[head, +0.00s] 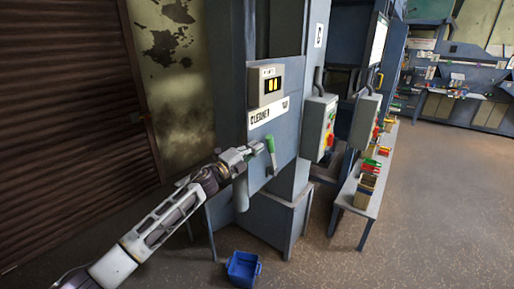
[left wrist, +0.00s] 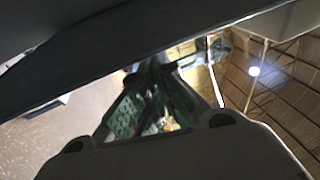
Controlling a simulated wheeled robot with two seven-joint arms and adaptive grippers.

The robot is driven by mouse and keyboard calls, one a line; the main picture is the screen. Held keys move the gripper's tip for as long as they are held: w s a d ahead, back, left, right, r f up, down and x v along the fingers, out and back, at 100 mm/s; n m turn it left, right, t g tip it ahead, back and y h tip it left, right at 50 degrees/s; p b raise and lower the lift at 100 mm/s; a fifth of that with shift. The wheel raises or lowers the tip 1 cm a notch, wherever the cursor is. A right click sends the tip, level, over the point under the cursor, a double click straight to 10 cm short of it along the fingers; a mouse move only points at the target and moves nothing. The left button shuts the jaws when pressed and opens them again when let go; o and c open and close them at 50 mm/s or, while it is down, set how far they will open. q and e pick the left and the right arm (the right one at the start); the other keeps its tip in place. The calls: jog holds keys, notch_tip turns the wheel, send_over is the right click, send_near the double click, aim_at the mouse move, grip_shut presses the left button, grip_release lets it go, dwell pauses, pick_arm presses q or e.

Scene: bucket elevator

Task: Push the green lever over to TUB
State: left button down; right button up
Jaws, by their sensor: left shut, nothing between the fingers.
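The lever's handle stands nearly upright. My left gripper (head: 257,149) is shut and empty, with its tips just left of the lever handle; I cannot tell whether they touch it. In the left wrist view the shut fingers (left wrist: 155,66) converge near the middle, and the lever cannot be made out there. My right gripper is not in view.
A small display box (head: 272,84) sits above the label. A control box with a red knob (head: 320,128) is on the right. A blue bucket (head: 243,268) stands on the floor below. A narrow bench (head: 364,200) with bins is further right, beside open floor.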

pick_arm(q)
jog(key=r+b+v, duration=0.1)
jog(key=v, duration=0.8)
jog(key=shift+b, duration=0.4)
jog(key=shift+s+a, duration=0.1)
jog(key=shift+s, duration=0.05)
